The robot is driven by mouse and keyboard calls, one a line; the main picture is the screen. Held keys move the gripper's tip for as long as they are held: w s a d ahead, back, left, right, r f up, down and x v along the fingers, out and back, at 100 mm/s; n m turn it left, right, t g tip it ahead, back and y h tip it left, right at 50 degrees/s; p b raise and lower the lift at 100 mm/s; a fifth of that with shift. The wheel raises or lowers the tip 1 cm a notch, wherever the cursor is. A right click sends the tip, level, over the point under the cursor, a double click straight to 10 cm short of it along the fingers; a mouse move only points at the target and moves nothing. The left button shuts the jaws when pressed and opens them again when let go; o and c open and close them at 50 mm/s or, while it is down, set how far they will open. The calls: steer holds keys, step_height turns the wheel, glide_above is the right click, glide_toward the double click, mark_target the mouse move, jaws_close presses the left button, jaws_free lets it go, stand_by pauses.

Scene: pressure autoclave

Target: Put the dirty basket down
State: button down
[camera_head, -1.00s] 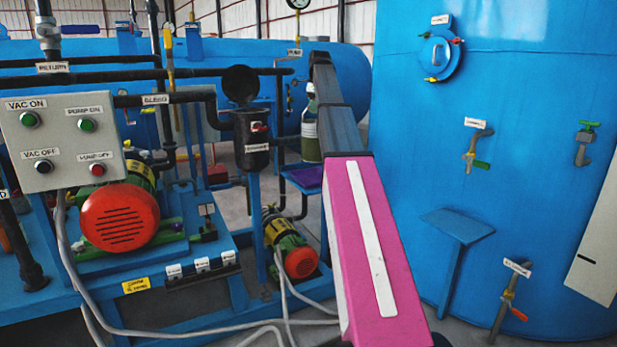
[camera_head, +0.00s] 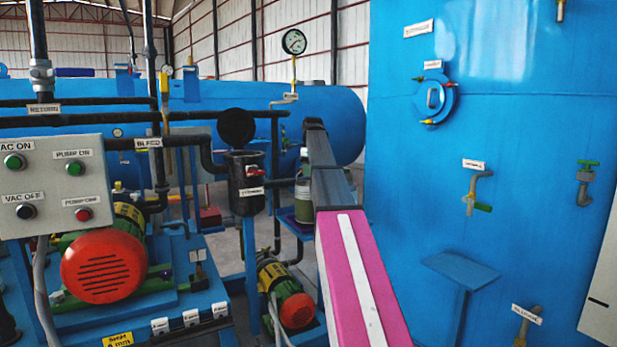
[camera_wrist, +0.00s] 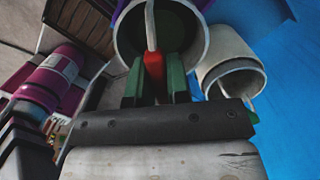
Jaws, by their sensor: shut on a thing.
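In the wrist view my gripper (camera_wrist: 154,88) has its two green fingers shut on the red grip of a basket's handle. This is the dirty basket (camera_wrist: 122,38), a round, pale-walled basket with a dark inside, seen mouth toward the camera. A second pale, round basket (camera_wrist: 212,72) with its own thin handle is just right of it. I cannot tell whether the two touch or what is beneath the held basket. In the head view my arm hides the gripper. The black strainer pot (camera_head: 247,190) stands left of my arm, its round lid (camera_head: 236,128) raised.
A grey-green cylinder (camera_head: 303,200) stands by a small blue shelf (camera_head: 296,226), left of my arm. A large blue tank (camera_head: 500,130) with valves is close on the right. Pipes, a control box (camera_head: 50,185) and a red-ended motor (camera_head: 103,268) fill the left.

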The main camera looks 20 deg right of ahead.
steer(key=shift+f, duration=1.05)
steer(key=c, duration=1.1)
jaws_free()
steer(key=r, duration=0.8)
steer(key=d+r, duration=0.1)
steer(key=r, duration=0.3)
steer(key=shift+s+r, duration=0.15)
steer(key=shift+s, duration=0.2)
